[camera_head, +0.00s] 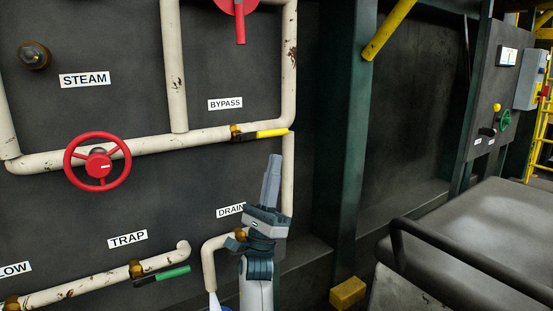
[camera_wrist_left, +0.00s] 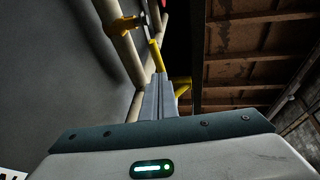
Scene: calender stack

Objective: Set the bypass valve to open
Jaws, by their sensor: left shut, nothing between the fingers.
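The bypass valve has a yellow lever (camera_head: 271,133) on a brass body (camera_head: 237,134), below the BYPASS label (camera_head: 225,104). The lever points right, roughly in line with its cream pipe (camera_head: 205,137). My left gripper (camera_head: 272,159) is shut and empty, pointing up, with its tips just below the lever in the head view. In the left wrist view the yellow lever (camera_wrist_left: 157,56) reaches down to the tips of my left gripper (camera_wrist_left: 160,78). I cannot tell whether they touch. My right gripper is not in view.
A red handwheel (camera_head: 98,161) is on the left, and a red-handled valve (camera_head: 240,25) is above. A green lever (camera_head: 173,273) is near TRAP. The DRAIN label (camera_head: 230,210) is partly hidden by my arm. A green post (camera_head: 350,150) stands to the right.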

